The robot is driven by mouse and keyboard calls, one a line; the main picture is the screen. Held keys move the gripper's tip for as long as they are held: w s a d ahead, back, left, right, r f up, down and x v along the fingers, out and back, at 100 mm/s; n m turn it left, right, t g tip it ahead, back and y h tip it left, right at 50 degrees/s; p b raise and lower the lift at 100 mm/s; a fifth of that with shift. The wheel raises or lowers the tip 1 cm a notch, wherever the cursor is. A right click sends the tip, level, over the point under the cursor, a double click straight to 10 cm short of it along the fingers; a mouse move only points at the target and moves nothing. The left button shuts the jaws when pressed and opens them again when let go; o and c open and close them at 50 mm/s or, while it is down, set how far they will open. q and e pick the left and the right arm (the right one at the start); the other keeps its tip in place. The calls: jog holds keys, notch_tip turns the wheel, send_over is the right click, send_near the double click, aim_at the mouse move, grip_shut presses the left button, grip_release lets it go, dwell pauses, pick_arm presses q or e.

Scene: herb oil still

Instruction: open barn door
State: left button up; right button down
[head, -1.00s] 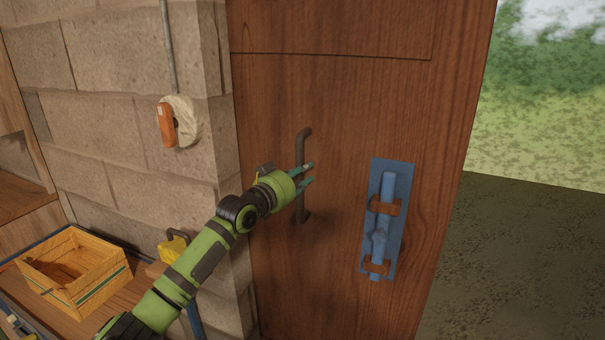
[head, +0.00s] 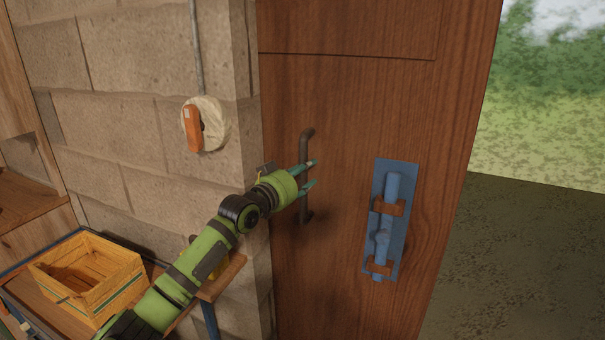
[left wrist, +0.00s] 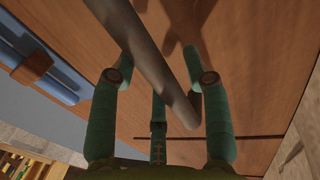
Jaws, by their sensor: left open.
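The barn door (head: 345,260) is brown wood and fills the middle of the head view. Its dark bar handle (head: 307,144) stands upright near the door's left side. A blue bolt plate (head: 390,222) with rust-brown brackets sits to the right of the handle. My left gripper (head: 312,174) is open at the handle's middle, with its fingers on either side. In the left wrist view the bar (left wrist: 150,60) runs between the spread teal fingers (left wrist: 160,78); firm contact is not clear. My right gripper is not in view.
A block wall (head: 110,120) with an orange-handled switch (head: 194,128) borders the door on the left. A wooden crate (head: 90,315) stands on a bench at lower left, beside my left arm. Open ground (head: 520,260) shows right of the door.

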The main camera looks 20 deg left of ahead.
pick_arm(q)
jog(key=v, duration=1.2)
jog(key=shift+a, duration=0.45)
jog(key=shift+f, duration=0.15)
